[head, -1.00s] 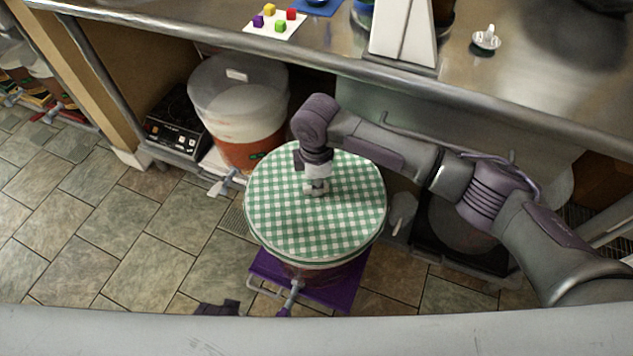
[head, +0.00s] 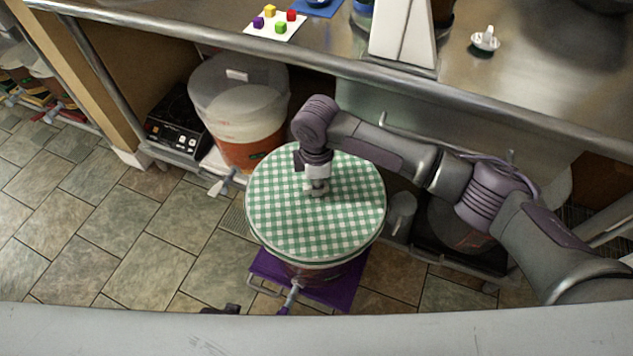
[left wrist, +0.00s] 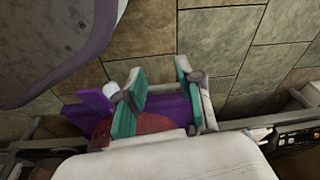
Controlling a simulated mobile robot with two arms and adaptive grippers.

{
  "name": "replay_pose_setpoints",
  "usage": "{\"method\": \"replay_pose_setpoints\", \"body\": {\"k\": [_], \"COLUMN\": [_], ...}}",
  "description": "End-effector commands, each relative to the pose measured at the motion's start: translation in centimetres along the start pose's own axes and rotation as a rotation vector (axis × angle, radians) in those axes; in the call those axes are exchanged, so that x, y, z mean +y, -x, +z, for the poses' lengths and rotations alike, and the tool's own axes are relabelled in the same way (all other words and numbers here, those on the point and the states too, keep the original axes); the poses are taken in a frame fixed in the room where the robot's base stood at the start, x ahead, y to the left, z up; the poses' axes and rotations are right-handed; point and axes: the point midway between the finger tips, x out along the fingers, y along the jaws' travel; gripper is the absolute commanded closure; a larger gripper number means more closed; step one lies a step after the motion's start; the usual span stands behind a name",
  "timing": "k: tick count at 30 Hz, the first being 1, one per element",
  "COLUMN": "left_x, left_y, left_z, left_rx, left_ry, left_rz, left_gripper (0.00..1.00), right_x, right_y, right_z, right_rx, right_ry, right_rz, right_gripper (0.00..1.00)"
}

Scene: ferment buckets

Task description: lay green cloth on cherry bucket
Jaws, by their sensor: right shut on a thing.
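The round green-and-white checked cloth (head: 290,220) lies flat over the top of a bucket (head: 312,272) on a purple stand. The cloth hides the bucket's opening; only a strip of its reddish side shows under the rim. My right gripper (head: 316,190) points down at the middle of the cloth and is shut on it. Whether the cloth rests fully on the rim is hard to tell. My left gripper (left wrist: 162,95) shows in the left wrist view, its teal-padded fingers apart with nothing between them. Behind them are the purple stand (left wrist: 172,112) and something reddish.
A clear bucket with orange-red contents (head: 245,135) stands on the low shelf beside a black scale (head: 178,125). The steel counter (head: 540,95) runs along the back. A white card with coloured cubes (head: 262,30) lies on it. The tiled floor (head: 90,230) at left is open.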

Motion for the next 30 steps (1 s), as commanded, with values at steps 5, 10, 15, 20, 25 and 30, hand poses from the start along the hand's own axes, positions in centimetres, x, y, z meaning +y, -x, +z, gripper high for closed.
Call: {"method": "replay_pose_setpoints", "body": {"k": [5,10,15,20,25,30], "left_x": [0.1,0.1,0.2,0.2,0.2,0.2], "left_y": [-0.3,-0.5,-0.7,-0.9,-1.1,-1.1], "left_z": [0.4,0.8,1.2,1.5,1.8,1.6], "left_rx": [-0.009,-0.01,-0.014,-0.018,-0.023,-0.019], "left_ry": [-0.001,-0.002,-0.002,-0.002,-0.003,-0.003], "left_rz": [0.001,0.002,0.003,0.003,0.003,0.003], "left_gripper": [0.64,0.64,0.64,0.64,0.64,0.64], "right_x": [0.0,0.0,0.0,0.0,0.0,0.0], "right_y": [0.0,0.0,0.0,0.0,0.0,0.0], "right_z": [0.0,0.0,0.0,0.0,0.0,0.0], "right_rx": [0.0,0.0,0.0,0.001,0.0,0.0], "right_ry": [0.0,0.0,0.0,0.001,0.001,0.0], "right_rz": [0.0,0.0,0.0,0.001,0.001,0.001], "right_gripper": [1.0,1.0,1.0,1.0,1.0,1.0]}}
